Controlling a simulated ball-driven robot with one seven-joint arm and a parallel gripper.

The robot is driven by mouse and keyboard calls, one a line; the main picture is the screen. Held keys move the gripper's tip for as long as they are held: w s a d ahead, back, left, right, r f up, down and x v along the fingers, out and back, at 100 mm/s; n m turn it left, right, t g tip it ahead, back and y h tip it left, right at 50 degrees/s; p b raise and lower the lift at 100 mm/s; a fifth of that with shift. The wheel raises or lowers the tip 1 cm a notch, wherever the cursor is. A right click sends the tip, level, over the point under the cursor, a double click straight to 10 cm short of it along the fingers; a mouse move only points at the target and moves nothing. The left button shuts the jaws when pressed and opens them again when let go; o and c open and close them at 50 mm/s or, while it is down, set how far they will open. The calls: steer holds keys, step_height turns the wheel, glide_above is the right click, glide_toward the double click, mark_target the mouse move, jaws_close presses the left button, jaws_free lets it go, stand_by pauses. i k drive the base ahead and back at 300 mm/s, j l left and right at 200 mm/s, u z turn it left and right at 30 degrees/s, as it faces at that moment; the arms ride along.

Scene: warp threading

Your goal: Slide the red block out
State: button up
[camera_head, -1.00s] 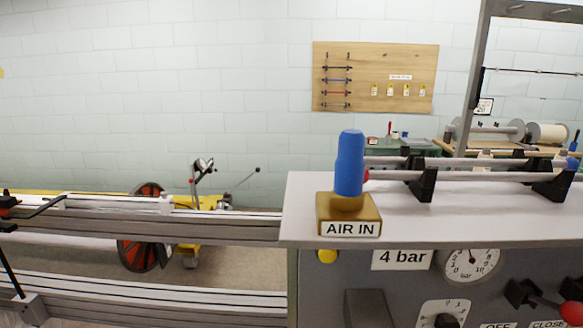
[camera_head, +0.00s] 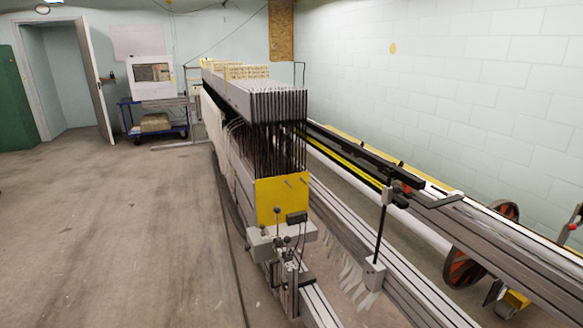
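I cannot make out a red block in the head view. A long machine with a stack of dark upright frames (camera_head: 275,110) runs away from me through the middle. A yellow plate (camera_head: 281,201) is fixed at its near end, with small levers and a black box (camera_head: 297,218) by it. My gripper is not in view, so its state does not show.
Long grey rails (camera_head: 450,245) run along the right, with red-and-black wheels (camera_head: 464,268) beside them. The floor (camera_head: 110,230) on the left is clear. A blue cart (camera_head: 155,118) and an open door (camera_head: 88,75) stand at the back.

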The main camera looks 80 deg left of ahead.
mark_target(396, 189)
steer(key=u, duration=1.55)
